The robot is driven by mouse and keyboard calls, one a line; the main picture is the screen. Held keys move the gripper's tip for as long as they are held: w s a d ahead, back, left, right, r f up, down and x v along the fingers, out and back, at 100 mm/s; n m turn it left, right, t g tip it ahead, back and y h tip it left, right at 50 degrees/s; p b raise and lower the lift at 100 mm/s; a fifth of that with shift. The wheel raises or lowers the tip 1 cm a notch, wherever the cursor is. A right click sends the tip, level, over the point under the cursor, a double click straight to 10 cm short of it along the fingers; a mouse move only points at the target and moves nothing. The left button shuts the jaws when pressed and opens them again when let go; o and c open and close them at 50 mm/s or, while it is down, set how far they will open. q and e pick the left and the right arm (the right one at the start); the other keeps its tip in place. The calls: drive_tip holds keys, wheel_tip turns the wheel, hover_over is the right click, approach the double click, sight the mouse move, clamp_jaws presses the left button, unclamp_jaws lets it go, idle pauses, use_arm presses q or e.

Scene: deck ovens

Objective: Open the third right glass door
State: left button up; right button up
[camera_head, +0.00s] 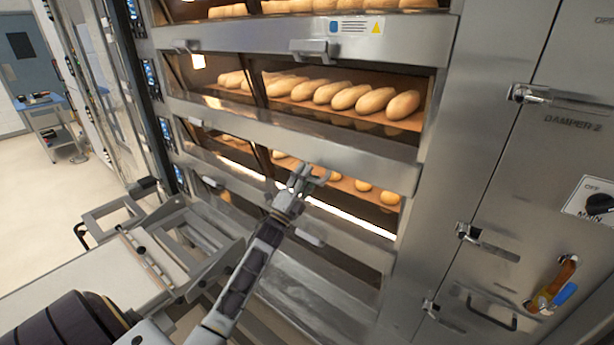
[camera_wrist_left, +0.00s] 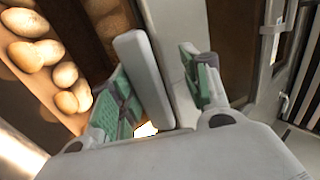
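The third right glass door (camera_head: 376,212) appears shut, with several loaves behind it in the head view. My left gripper (camera_head: 310,176) is in front of this door's top edge and covers its handle area. In the left wrist view, a pale handle bar (camera_wrist_left: 145,75) lies between the two green-padded fingers of the left gripper (camera_wrist_left: 165,90). The bar is close to the left finger, and a gap shows towards the right finger. The fingers are spread, and I cannot tell whether either touches the bar. My right gripper is not in view.
The second-deck handle (camera_head: 315,50) is above, and a lower handle (camera_head: 308,237) is beneath my gripper. A steel panel (camera_head: 500,190) with latches stands right. A metal frame (camera_head: 190,235) stands left of my arm. Open floor (camera_head: 50,205) and a cart (camera_head: 50,125) lie far left.

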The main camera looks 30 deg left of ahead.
use_arm(q)
drive_tip(key=v, duration=1.1)
drive_tip(key=shift+s+f, duration=0.15)
drive_tip(key=shift+f, duration=0.05)
idle(0.5)
